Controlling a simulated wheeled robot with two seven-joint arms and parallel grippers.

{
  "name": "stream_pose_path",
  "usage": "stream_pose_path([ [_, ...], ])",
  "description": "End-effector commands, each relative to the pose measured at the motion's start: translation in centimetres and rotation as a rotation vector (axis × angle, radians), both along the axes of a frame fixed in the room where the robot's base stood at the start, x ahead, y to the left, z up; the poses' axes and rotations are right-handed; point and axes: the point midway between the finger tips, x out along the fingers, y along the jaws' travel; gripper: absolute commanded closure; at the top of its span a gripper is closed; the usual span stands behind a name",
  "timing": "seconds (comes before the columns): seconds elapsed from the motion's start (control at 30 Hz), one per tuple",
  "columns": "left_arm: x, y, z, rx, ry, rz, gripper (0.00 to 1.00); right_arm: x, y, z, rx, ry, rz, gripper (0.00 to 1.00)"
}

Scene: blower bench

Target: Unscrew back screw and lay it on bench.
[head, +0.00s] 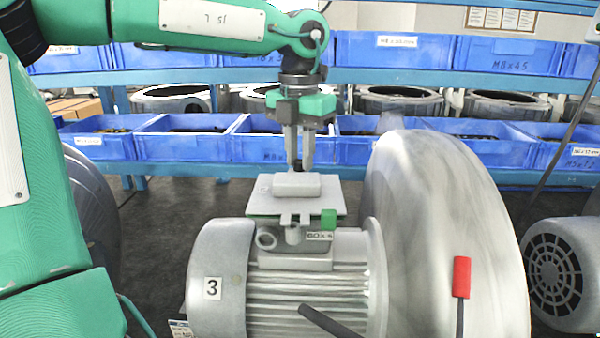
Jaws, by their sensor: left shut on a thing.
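My left gripper (299,166) points straight down at the back of the blower's motor. It is shut on a small dark screw (297,166), of which only a little shows between the fingertips. The fingertips are just behind and above the grey block (297,185) on the terminal box plate (265,207). Whether the screw is still seated or free cannot be told. The grey motor (310,290) carries a label "3" and stands beside the large round blower housing (440,230). My right gripper does not show.
A red-handled tool (461,278) stands in front of the blower housing. A dark rod (330,322) crosses the motor's lower front. Blue bins (185,145) fill the racks behind. Another motor with a fan grille (555,283) stands at the right.

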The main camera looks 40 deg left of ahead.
Motion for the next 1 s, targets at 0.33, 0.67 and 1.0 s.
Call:
stream_pose_path([
  [0.33, 0.0, 0.0, -0.2, 0.002, -0.002, 0.276, 1.00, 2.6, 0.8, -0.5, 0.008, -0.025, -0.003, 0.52],
  [0.67, 0.0, 0.0, -0.1, 0.001, -0.001, 0.596, 1.00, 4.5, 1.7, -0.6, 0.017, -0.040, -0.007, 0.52],
  [1.0, 0.0, 0.0, 0.0, -0.001, 0.000, 0.980, 1.00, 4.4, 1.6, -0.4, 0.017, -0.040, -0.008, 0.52],
])
